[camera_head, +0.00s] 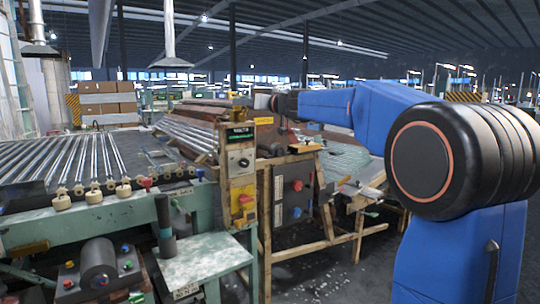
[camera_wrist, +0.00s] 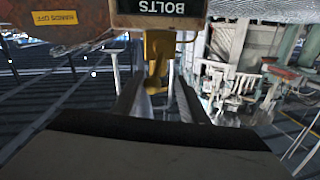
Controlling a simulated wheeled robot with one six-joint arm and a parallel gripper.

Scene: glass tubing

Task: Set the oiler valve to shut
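In the wrist view, a yellow-brass fitting (camera_wrist: 158,55) stands straight ahead of my gripper, with a narrow part reaching down from a wider body. It looks like the oiler valve, but I cannot be sure, and its handle setting cannot be read. My gripper (camera_wrist: 159,82) has its two dark fingers apart, with the fitting showing in the gap between their tips. I cannot tell whether either finger touches it. In the head view, my gripper (camera_head: 258,101) is small at the end of the blue arm, above the machine, and the fitting cannot be made out there.
A yellow HANDS OFF sign (camera_head: 264,120) is on the machine. A control panel (camera_head: 240,165) stands below. Glass tubes (camera_head: 75,160) lie on the left rack.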

